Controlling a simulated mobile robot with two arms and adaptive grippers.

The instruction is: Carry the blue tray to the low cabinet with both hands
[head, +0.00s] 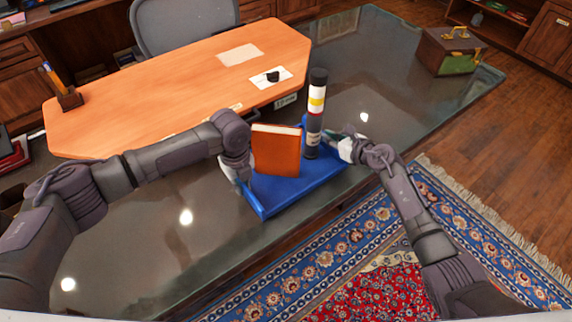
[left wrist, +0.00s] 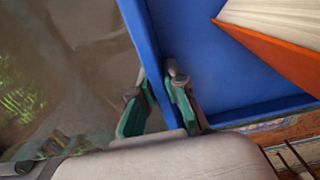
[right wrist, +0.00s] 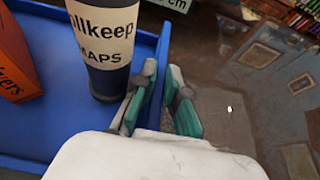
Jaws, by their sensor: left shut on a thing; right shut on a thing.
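The blue tray (head: 285,193) is at the front edge of the dark glossy table, with an orange book (head: 277,152) standing upright in it and a tall dark cylinder with white and yellow bands (head: 315,115) upright beside the book. My left gripper (head: 238,178) is shut on the tray's left wall; the left wrist view shows its fingers (left wrist: 160,100) on both sides of the blue wall (left wrist: 142,45). My right gripper (head: 335,143) is shut on the tray's right wall, its fingers (right wrist: 158,95) astride the wall (right wrist: 161,60). I cannot tell if the tray touches the table. The low cabinet cannot be identified surely.
The dark table (head: 400,75) is bare to the right of the tray, up to a brown and green box (head: 449,50). An orange wooden desktop (head: 170,90) lies behind the tray. A grey chair (head: 185,25) stands beyond. A patterned rug (head: 350,265) covers the floor in front.

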